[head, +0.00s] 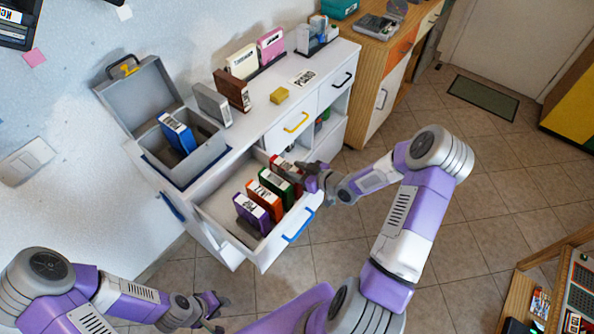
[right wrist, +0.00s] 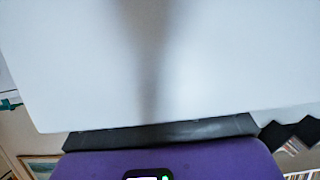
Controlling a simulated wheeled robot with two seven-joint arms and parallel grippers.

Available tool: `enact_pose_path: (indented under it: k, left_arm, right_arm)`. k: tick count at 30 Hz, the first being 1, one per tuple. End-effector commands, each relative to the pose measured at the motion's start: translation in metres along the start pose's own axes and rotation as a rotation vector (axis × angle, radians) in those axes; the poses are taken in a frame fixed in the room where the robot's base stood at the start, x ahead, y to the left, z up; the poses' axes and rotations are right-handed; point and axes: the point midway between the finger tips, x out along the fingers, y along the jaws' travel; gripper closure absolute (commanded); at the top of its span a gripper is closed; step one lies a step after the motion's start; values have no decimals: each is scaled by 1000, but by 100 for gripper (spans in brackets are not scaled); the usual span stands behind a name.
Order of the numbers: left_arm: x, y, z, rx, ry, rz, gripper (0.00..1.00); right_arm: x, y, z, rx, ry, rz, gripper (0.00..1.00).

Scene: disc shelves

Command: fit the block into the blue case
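A blue case (head: 177,132) with a white label stands upright in an open grey box (head: 208,158) at the left end of the cabinet. My right gripper (head: 304,171) is over the open drawer, at a red case (head: 284,166). Whether it touches or grips that case is unclear, and its fingers are partly hidden. A pale blank surface fills most of the right wrist view, with no fingers or block showing. My left gripper (head: 214,312) is low at the front left, fingers apart, empty.
The open drawer (head: 224,212) holds purple, orange and green cases beside the red one. White and pink cases (head: 257,56) stand farther back. The tiled floor (head: 300,270) before the drawer is clear.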

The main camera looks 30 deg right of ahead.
Motion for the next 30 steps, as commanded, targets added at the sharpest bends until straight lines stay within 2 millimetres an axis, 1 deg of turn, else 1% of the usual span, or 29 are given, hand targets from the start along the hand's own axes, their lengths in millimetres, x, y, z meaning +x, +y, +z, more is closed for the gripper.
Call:
enact_pose_path:
  k: [1, 4, 12, 16, 20, 24, 30]
  left_arm:
    - [0, 0, 0, 0, 0, 0, 62]
    - [0, 0, 0, 0, 0, 0, 62]
    - [0, 0, 0, 0, 0, 0, 62]
    - [-6, 2, 0, 0, 0, 0, 62]
    - [-9, 3, 0, 0, 0, 0, 62]
    - [-16, 6, 1, 0, 0, 0, 62]
    - [-24, 9, 1, 0, 0, 0, 62]
  right_arm:
    - [0, 0, 0, 0, -1, 0, 51]
    - [0, 0, 0, 0, -1, 0, 36]
    - [0, 0, 0, 0, -1, 0, 35]
    - [-2, 0, -6, 0, -1, 0, 35]
    - [-25, 2, -4, 1, -4, 4, 35]
    - [-57, 2, -5, 2, -5, 5, 35]
    - [-97, 0, -5, 1, -4, 3, 35]
